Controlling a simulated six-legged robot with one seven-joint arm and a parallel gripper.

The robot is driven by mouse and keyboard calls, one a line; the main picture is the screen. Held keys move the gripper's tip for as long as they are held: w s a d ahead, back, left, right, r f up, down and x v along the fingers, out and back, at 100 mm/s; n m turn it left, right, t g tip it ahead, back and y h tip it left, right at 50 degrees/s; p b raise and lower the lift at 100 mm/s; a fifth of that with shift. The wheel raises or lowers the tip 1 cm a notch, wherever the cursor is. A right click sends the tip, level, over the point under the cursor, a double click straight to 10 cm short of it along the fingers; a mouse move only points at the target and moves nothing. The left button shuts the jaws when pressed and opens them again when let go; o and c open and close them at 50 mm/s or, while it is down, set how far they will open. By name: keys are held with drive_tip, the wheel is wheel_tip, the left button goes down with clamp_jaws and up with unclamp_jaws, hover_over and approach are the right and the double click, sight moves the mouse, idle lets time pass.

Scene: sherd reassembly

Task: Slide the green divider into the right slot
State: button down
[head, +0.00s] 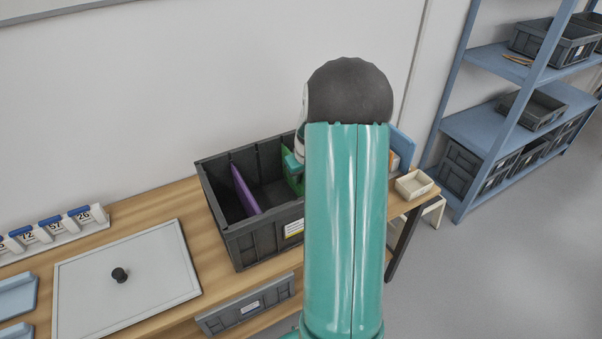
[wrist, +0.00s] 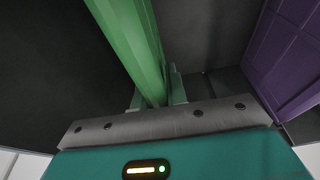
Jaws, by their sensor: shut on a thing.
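The green divider (head: 293,178) is in the right part of the dark grey crate (head: 262,247) in the head view, mostly hidden by my arm. In the wrist view the green divider (wrist: 129,38) stands between the fingers of my gripper (wrist: 158,98), which is shut on it. A purple divider (head: 244,190) stands in the left part of the crate, and it also shows at the right of the wrist view (wrist: 291,55). The right slot and the divider's lower edge are hidden, so I cannot tell whether it is seated.
The crate stands on a wooden table (head: 197,199) against the wall. A grey panel with a black knob (head: 127,284) and a row of numbered tags (head: 48,232) lie to its left. A small cream tray (head: 414,184) is at the right. Blue shelves (head: 487,123) stand beyond.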

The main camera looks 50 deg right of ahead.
drive_tip(key=shift+f, duration=0.1)
drive_tip(key=c, duration=1.3)
unclamp_jaws()
drive_tip(key=v, duration=1.3)
drive_tip(key=shift+r, duration=0.4)
